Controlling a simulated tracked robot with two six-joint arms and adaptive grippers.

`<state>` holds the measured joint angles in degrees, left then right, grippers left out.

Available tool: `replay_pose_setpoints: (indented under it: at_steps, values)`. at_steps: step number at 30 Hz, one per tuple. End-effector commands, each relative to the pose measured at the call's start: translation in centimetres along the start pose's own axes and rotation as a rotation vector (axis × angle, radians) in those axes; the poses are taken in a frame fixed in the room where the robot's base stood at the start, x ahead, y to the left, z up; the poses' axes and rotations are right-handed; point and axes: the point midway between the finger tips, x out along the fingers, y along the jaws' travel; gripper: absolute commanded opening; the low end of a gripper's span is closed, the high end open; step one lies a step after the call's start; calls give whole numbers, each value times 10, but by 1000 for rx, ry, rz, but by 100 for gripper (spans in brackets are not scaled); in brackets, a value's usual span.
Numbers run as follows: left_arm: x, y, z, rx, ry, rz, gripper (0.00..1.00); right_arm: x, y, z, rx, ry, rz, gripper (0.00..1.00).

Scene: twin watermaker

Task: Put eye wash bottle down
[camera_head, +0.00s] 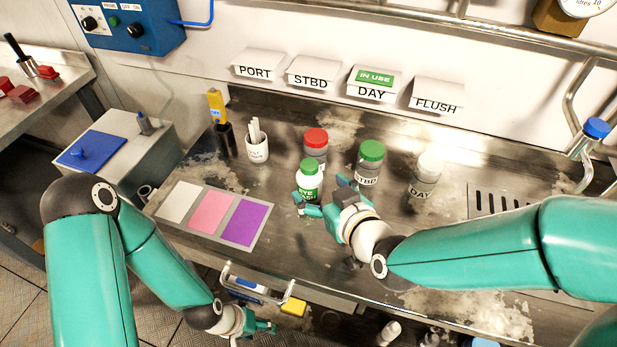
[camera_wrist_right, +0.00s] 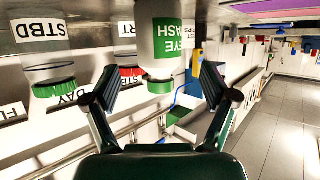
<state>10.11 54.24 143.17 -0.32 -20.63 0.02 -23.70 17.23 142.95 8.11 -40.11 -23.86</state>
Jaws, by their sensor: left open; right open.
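The eye wash bottle (camera_head: 308,184) is white with a green label and green cap, upright at the bench, in front of the red-capped bottle. It shows upside down in the right wrist view (camera_wrist_right: 165,42), between the lines of the two fingers, with a gap on both sides; its base is cut off there. My right gripper (camera_head: 323,196) is open beside the bottle, fingers pointing towards it, and holds nothing. My left gripper (camera_head: 262,327) is low at the bench's front edge, open, with nothing visible in it.
A red-capped bottle (camera_head: 316,139), a green-capped bottle (camera_head: 370,158) and a white-capped DAY bottle (camera_head: 427,170) stand behind and to the right. A mat with coloured panels (camera_head: 213,214) lies left. A white cup (camera_head: 257,149) stands behind. Bare steel (camera_head: 310,245) lies in front.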

Motion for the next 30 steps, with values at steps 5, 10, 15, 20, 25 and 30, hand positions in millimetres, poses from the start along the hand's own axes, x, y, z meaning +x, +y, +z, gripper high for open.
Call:
replay_pose_setpoints:
  at_steps: [5, 10, 15, 20, 25, 30]
  values:
    - [-3, 1, 0, 0, 0, 0, 55, 8, 0, -1, 0, -1, 0, 85]
    - [-10, 4, 0, 0, 0, 0, 55, 28, 1, -4, 1, -2, 0, 85]
    - [-14, 5, 0, 0, 0, 0, 55, 49, 0, -4, -1, -2, -1, 85]
    - [-14, 5, 0, 0, 0, 0, 55, 55, 1, -3, -1, 0, -1, 85]
    - [-14, 5, 0, 0, 0, 0, 55, 55, 1, -3, -1, 0, -1, 83]
    - [-14, 5, 0, 0, 0, 0, 55, 54, 1, -3, -1, 0, 0, 55]
